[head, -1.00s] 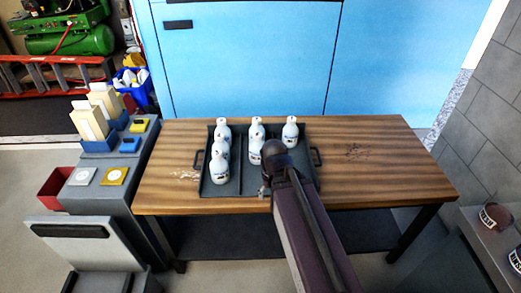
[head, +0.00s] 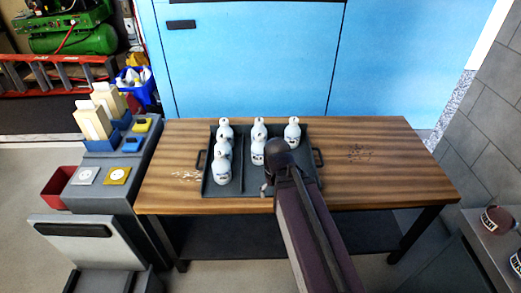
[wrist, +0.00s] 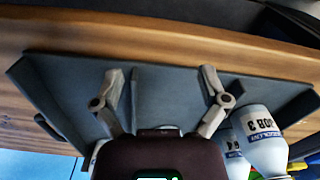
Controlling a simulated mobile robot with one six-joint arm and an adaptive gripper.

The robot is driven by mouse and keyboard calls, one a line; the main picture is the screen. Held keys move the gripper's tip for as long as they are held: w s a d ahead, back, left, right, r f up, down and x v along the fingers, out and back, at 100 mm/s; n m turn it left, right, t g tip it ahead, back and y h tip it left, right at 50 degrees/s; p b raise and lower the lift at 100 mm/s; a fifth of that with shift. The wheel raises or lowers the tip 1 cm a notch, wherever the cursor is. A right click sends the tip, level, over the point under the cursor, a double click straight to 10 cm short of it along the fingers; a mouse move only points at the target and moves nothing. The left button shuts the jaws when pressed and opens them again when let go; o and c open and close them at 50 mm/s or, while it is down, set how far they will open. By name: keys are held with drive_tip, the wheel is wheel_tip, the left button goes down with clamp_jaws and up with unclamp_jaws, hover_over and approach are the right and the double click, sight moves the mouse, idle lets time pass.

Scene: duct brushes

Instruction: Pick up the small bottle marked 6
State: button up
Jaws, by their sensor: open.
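Several small white bottles with dark labels stand in a dark divided tray (head: 236,190) on the wooden table. In the head view one stands at the left front (head: 221,172), others behind it, and more past the divider, including one at the back right (head: 292,133). I cannot read a 6 on any of them. My gripper (wrist: 162,73) is open and empty over the tray; in the head view my arm mostly hides it. In the wrist view a bottle with an upside-down label (wrist: 265,135), seemingly ending in 3, lies right of the fingers, partly covering another bottle (wrist: 232,150).
The tray has raised walls, a divider and side handles (head: 318,158). Blue cabinets (head: 260,60) stand behind.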

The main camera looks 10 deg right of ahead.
sight(259, 135)
drive_tip(key=w+r+n+p, duration=0.6)
drive_tip(key=w+r+p, duration=1.4)
drive_tip(key=shift+w+r, duration=0.2)
drive_tip(key=shift+w, duration=0.15)
drive_tip(key=shift+d+f, duration=0.1)
wheel_tip(259, 135, down, 8)
drive_tip(key=b, duration=0.8)
drive_tip(key=shift+f+b, duration=0.25)
drive_tip(key=shift+b, duration=0.15)
drive_tip(key=shift+f, duration=0.1)
drive_tip(key=f+b, duration=0.1)
drive_tip(key=a+f+b, duration=0.1)
drive_tip(key=f+b, duration=0.1)
drive_tip(key=shift+f+b, duration=0.25)
drive_tip(key=shift+b, duration=0.05)
drive_tip(key=shift+f+b, duration=0.75)
drive_tip(key=shift+b, duration=0.05)
